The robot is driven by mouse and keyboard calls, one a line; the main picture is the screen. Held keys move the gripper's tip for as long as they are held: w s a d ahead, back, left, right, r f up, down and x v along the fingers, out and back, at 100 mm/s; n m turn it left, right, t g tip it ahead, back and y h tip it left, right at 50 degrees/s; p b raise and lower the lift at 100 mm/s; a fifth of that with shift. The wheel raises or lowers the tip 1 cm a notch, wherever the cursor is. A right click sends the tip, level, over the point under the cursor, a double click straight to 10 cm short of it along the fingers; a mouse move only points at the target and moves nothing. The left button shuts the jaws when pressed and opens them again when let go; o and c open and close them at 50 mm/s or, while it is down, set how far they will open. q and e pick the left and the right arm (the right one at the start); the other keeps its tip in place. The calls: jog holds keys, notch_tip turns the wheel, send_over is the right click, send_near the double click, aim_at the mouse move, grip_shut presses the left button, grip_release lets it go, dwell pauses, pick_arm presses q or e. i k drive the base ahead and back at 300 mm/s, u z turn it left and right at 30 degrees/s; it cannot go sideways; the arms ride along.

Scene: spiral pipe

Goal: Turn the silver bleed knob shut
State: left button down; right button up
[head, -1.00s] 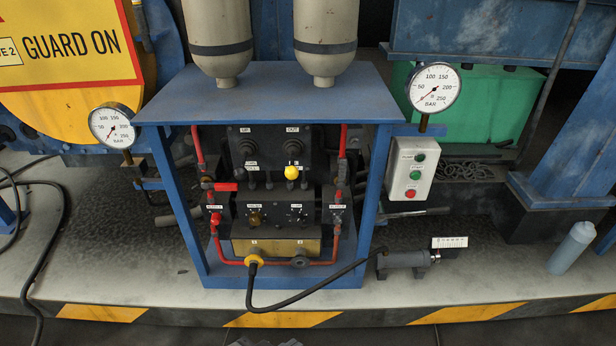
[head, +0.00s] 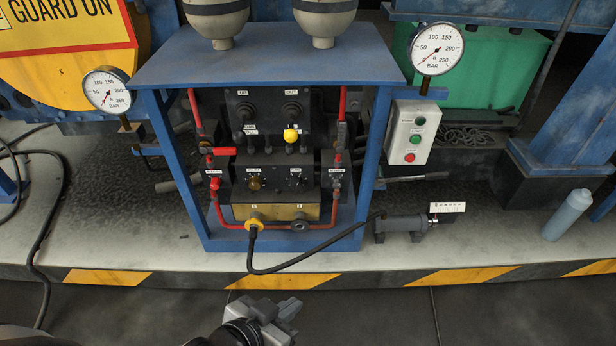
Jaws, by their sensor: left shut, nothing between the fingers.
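The blue-framed valve unit (head: 268,66) holds a dark lower control panel. On that panel sit a brass-coloured knob (head: 255,184) and, to its right, a dark-grey knob (head: 297,183) with white marks around it. The small labels above them are too blurred to read, so I cannot tell for sure which one is the silver bleed knob. My left gripper (head: 286,308) is at the bottom of the head view, shut and empty, in front of the striped platform edge and well apart from the panel. My right gripper is not in view.
A yellow-topped lever (head: 290,136), red pipes (head: 275,229) and blue posts (head: 375,150) surround the panel. A black hose (head: 290,268) loops in front from a yellow fitting to a grey cylinder (head: 405,226). Two gauges (head: 437,48) flank the unit. The dark floor in front is clear.

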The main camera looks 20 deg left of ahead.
aim_at(336, 184)
jog(key=u, duration=0.5)
jog(key=k, duration=0.6)
jog(key=u, duration=1.15)
jog(key=i, duration=1)
jog(key=z, duration=0.7)
jog(key=i, duration=0.7)
jog(key=z, duration=0.75)
